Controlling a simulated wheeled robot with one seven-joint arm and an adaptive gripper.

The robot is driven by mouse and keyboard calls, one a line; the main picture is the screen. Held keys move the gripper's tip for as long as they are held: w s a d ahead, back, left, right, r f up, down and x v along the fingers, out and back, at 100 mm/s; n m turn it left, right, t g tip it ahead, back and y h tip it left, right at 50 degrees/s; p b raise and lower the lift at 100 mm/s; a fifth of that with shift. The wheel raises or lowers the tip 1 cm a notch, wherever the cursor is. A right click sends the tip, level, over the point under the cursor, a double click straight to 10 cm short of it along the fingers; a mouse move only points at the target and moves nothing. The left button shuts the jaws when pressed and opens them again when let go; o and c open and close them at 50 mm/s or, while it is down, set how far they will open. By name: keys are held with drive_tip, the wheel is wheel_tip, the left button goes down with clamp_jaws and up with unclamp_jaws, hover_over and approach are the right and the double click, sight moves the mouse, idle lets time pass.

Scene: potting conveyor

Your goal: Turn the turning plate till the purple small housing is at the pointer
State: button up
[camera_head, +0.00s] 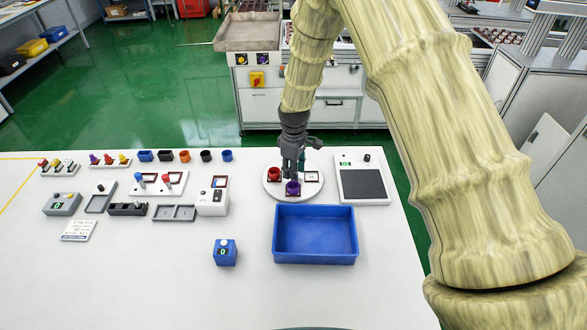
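The turning plate (313,190) is a white disc behind the blue bin. It carries a red small housing (274,174) at the left, a purple small housing (292,188) at the front and a white square piece or seat (312,177) at the right. My gripper (293,174) points down over the middle of the plate, just behind the purple housing. Its fingers are small and overlap the things behind, so I cannot tell whether they are open or touch anything. My gripper hides part of the plate's back. I cannot make out the pointer.
A blue bin (315,206) stands right in front of the plate. A scale-like device with a dark pad (362,184) is at its right. Small fixtures and a row of coloured housings (184,156) fill the left. A blue counter box (225,254) stands in front; the table's front is clear.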

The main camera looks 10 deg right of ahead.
drive_tip(key=shift+w+f, duration=0.4)
drive_tip(key=shift+f, duration=0.05)
drive_tip(key=shift+c, duration=0.2)
drive_tip(key=shift+w+f, duration=0.2)
drive_tip(key=shift+w, duration=0.05)
drive_tip(key=c, duration=0.4)
drive_tip(key=shift+s+r, duration=0.1)
drive_tip(key=shift+r, duration=0.05)
clamp_jaws()
drive_tip(key=shift+s+r, duration=0.1)
drive_tip(key=shift+r, duration=0.15)
